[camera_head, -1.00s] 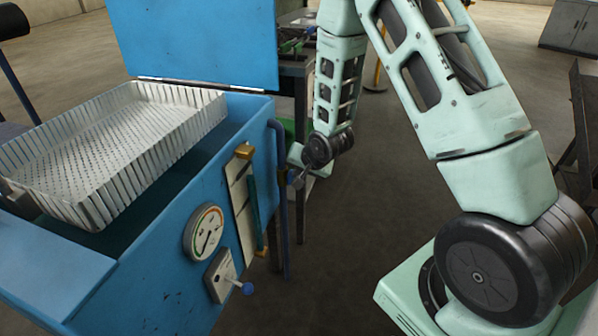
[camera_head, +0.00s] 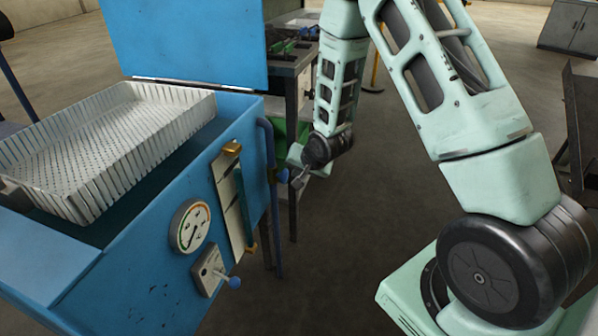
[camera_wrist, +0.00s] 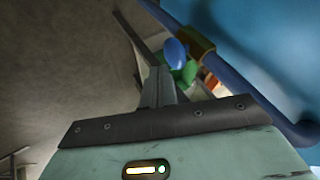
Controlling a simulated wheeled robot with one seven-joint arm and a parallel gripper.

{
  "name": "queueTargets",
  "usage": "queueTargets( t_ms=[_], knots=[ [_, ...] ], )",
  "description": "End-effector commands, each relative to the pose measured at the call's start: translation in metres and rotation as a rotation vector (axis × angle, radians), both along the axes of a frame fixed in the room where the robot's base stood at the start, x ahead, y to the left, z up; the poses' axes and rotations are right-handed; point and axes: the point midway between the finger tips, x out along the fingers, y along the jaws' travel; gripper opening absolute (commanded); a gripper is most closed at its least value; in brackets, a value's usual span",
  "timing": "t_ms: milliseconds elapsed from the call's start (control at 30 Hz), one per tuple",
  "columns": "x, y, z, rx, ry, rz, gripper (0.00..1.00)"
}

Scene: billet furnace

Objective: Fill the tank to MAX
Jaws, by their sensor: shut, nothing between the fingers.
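The blue tank (camera_head: 150,265) stands at left with its lid (camera_head: 185,40) raised. A sight glass (camera_head: 243,207) with brass ends and a marked pale plate (camera_head: 229,205) is on its side; its level is too small to read. A blue pipe (camera_head: 272,215) runs down the tank's corner and carries a valve with a blue knob (camera_head: 283,175). My gripper (camera_head: 299,180) is shut and empty, just right of the knob. In the wrist view the knob (camera_wrist: 176,52) is just beyond my fingertips (camera_wrist: 160,75); I cannot tell whether they touch.
A white slatted basket (camera_head: 110,150) sits in the tank's open top. A round gauge (camera_head: 189,226) and a blue-tipped switch (camera_head: 211,272) are on the tank's side. A workbench (camera_head: 295,65) with tools stands behind. The floor (camera_head: 330,260) right of the tank is clear.

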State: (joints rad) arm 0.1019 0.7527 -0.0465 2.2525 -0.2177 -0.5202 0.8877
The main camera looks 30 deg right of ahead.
Motion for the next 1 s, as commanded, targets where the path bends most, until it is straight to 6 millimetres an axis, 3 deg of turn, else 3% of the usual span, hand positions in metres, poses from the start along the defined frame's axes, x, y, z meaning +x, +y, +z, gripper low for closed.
queueTargets(
  t_ms=[633,1000],
  knots=[
    [-0.050,-0.002,0.068,-0.002,0.002,-0.004,0.00],
    [-0.061,-0.001,0.079,-0.001,0.006,-0.003,0.00]
  ],
)
